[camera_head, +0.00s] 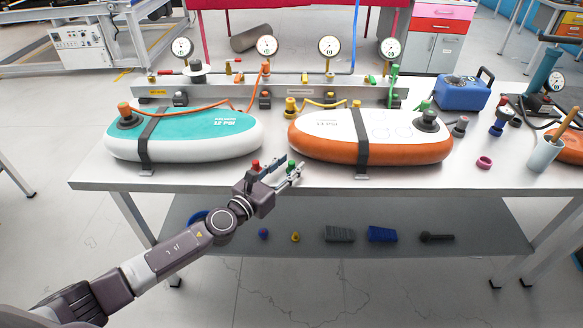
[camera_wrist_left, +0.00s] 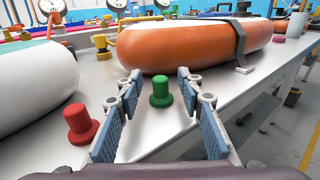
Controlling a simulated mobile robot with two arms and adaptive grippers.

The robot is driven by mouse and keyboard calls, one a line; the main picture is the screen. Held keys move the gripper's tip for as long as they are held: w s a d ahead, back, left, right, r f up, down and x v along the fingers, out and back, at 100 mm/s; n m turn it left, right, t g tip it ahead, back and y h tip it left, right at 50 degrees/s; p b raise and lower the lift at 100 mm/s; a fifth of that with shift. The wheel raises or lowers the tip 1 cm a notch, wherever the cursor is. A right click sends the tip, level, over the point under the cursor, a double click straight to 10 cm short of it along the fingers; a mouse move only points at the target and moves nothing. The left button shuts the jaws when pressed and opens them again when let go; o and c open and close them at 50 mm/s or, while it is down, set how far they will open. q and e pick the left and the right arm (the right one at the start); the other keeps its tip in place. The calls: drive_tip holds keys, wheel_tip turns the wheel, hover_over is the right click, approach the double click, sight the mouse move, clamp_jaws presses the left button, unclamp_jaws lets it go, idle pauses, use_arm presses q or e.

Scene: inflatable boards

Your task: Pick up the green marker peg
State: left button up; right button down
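The green marker peg (camera_wrist_left: 161,92) stands upright on the table in the left wrist view, between the fingers of my left gripper (camera_wrist_left: 160,98). Its green top (camera_head: 291,164) also shows in the head view, partly hidden by the fingers. My left gripper (camera_head: 286,169) is open, with visible gaps between its blue pads and the peg. My right gripper is not in view.
A red peg (camera_wrist_left: 80,124) stands just left of the gripper. An orange-and-white inflatable board (camera_head: 370,136) lies behind the green peg, and a teal-and-white board (camera_head: 184,135) lies to the left. The table's front edge (camera_head: 420,190) is close by.

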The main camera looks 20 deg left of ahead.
use_arm(q)
drive_tip(key=shift+x, duration=0.9)
clamp_jaws()
